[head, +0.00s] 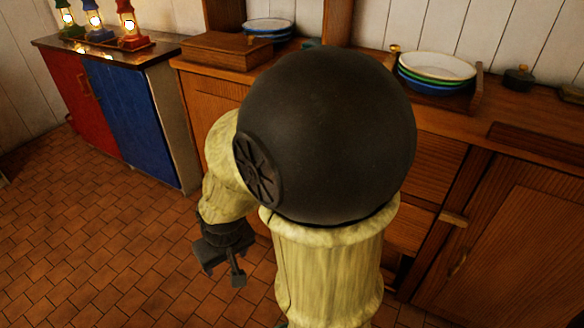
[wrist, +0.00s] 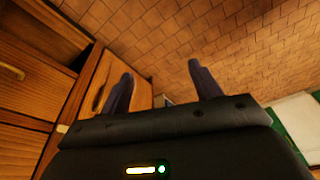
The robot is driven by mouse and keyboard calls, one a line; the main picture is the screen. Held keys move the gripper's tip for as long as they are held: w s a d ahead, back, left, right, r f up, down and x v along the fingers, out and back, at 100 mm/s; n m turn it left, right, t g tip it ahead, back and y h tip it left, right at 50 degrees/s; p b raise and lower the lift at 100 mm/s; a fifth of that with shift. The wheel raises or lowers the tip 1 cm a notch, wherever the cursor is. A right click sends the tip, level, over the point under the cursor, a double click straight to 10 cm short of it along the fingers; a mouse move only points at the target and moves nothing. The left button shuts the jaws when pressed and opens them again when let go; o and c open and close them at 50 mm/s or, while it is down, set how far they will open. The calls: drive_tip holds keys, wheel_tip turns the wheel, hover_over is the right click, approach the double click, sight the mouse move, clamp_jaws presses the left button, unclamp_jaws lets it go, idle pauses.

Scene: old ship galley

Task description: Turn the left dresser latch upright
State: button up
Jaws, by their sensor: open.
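The wooden dresser (head: 440,125) stands behind my arm in the head view. My arm hides its left door's inner edge and any latch there. In the wrist view, a small pale piece (wrist: 62,128), probably the left latch, shows at the edge of a dresser door (wrist: 92,100) beside the drawers; its angle is too small to tell. On the right side, a pale wooden latch (head: 453,217) lies about level beside the right door (head: 510,245). My gripper (head: 222,274) hangs low left of my arm, open and empty; its fingers also show in the wrist view (wrist: 160,76), apart from the dresser.
A wooden box (head: 228,50), stacked plates (head: 436,68) and a small dark pot (head: 518,77) stand on the dresser top. A red and blue cabinet (head: 122,115) with several lanterns (head: 132,28) stands left. The tiled floor (head: 110,235) at left is clear.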

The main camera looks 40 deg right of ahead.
drive_tip(key=o, duration=0.5)
drive_tip(key=w+f+m+t, duration=0.1)
drive_tip(key=w+f+m, duration=0.1)
drive_tip(key=w, duration=0.2)
drive_tip(key=w+d+f+m+t+b, duration=0.1)
drive_tip(key=w+f+m+t, duration=0.1)
drive_tip(key=w, duration=0.3)
drive_tip(key=shift+d+f+h, duration=0.25)
drive_tip(key=shift+f+h, duration=0.05)
drive_tip(key=shift+h, duration=0.1)
drive_tip(key=w+d+f+m+t+h+b, duration=0.1)
drive_tip(key=w+d+f+m+h, duration=0.1)
drive_tip(key=w+d+m+h, duration=0.3)
drive_tip(key=w+d+f+m+t+h+b, duration=0.1)
drive_tip(key=w+d+f+m+h, duration=0.15)
drive_tip(key=d, duration=0.35)
drive_tip(key=s+d+r+m+g+h+b, duration=0.1)
drive_tip(key=s+d+r+m+h, duration=0.1)
drive_tip(key=d+h, duration=0.3)
drive_tip(key=s+r+h, duration=0.1)
drive_tip(key=h, duration=0.2)
drive_tip(key=shift+s+r, duration=0.25)
drive_tip(key=shift+d, duration=0.15)
drive_tip(key=b+x, duration=0.5)
drive_tip(key=x, duration=1.2)
drive_tip(key=shift+d+r, duration=0.2)
drive_tip(key=shift+c, duration=0.2)
